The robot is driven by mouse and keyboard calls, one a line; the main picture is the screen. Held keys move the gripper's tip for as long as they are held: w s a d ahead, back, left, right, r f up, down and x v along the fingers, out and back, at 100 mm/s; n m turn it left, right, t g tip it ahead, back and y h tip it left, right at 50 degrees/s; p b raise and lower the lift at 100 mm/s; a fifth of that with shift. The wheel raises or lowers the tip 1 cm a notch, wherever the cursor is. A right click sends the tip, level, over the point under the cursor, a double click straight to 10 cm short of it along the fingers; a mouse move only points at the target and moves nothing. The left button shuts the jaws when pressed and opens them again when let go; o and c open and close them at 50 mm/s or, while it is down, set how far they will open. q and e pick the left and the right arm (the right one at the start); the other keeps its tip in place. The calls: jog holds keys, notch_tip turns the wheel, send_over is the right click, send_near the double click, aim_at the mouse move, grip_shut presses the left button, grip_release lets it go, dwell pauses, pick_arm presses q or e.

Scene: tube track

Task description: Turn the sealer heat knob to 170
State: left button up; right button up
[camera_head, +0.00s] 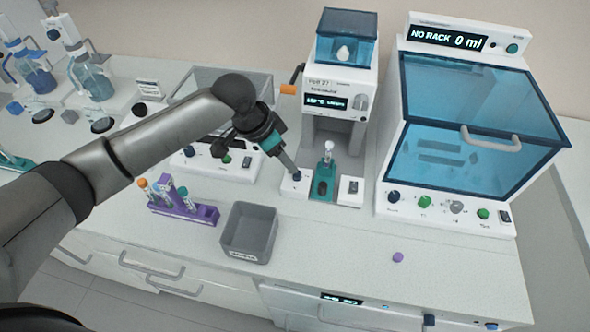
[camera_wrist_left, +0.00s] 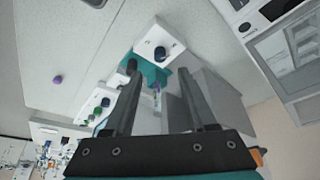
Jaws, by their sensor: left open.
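The sealer (camera_head: 337,85) is the white machine with a blue window at the back centre. Its lit display (camera_head: 338,102) is too small to read surely. The dark knob (camera_head: 297,176) sits on the white left foot of its base; it also shows in the left wrist view (camera_wrist_left: 160,53). My left gripper (camera_head: 290,163) points down just above this knob. The knob's pointer is not readable. My right gripper is not in view.
A teal tube holder (camera_head: 324,184) and a rocker switch (camera_head: 351,187) lie right of the knob. A larger blue-windowed machine (camera_head: 470,130) stands at right. A grey bin (camera_head: 249,232), purple rack (camera_head: 205,212) and purple cap (camera_head: 398,257) are in front. The front right counter is mostly clear.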

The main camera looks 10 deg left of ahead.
aim_at(297, 176)
pick_arm(q)
jog(key=b+x, duration=0.1)
jog(key=x, duration=0.6)
jog(key=shift+w+d+f, duration=0.1)
jog(key=shift+w+f, duration=0.05)
jog(key=shift+f, duration=0.2)
jog(key=shift+c, duration=0.4)
grip_shut()
